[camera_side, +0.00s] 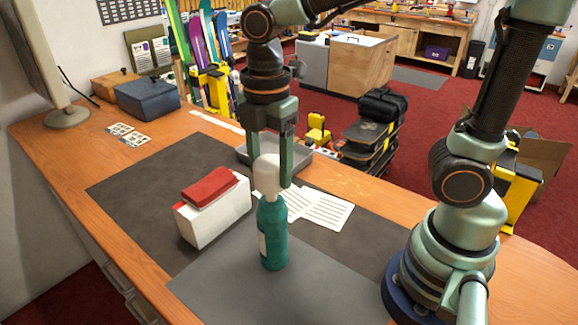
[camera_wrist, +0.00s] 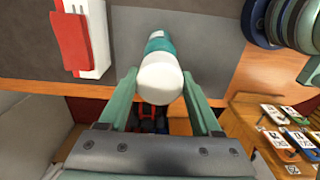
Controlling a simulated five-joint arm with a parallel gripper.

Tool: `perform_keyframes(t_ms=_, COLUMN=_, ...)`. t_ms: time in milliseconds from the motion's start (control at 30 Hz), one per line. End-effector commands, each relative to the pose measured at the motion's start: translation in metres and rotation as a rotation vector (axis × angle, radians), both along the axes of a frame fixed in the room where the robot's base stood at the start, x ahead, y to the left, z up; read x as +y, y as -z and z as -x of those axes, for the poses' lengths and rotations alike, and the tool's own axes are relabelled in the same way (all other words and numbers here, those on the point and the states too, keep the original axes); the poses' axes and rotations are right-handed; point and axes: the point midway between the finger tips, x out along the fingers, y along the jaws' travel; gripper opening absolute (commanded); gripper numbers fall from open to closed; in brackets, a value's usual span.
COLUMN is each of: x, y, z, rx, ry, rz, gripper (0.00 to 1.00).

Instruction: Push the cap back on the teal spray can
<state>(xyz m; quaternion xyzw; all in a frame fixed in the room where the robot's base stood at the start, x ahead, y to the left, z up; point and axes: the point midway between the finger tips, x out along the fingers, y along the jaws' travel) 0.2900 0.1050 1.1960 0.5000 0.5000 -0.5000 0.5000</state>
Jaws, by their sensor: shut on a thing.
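The teal spray can (camera_side: 272,238) stands upright on the grey mat, with a pale label on its left side. Its white cap (camera_side: 267,172) is at the can's top, between the fingers of my gripper (camera_side: 271,184), which is shut on it. In the wrist view the white cap (camera_wrist: 161,79) lies between the fingertips, with part of the teal can (camera_wrist: 158,42) beyond it. The cap's lower edge meets the can's shoulder in the side view. I cannot tell whether it is fully seated.
A white box (camera_side: 213,215) with a red block (camera_side: 209,186) on top stands left of the can. Printed sheets (camera_side: 325,208) and a grey tray (camera_side: 300,162) lie behind it. The dark mat (camera_side: 135,190) is clear at the left, and the front mat has free room.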

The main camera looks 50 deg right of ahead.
Motion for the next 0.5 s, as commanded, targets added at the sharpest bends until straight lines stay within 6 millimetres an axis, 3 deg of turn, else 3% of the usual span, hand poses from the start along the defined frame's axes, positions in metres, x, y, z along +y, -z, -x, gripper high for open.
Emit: perform_keyframes(t_ms=500, x=0.0, y=0.0031, z=0.0001, rx=0.001, ry=0.0, rz=0.0, gripper=0.06)
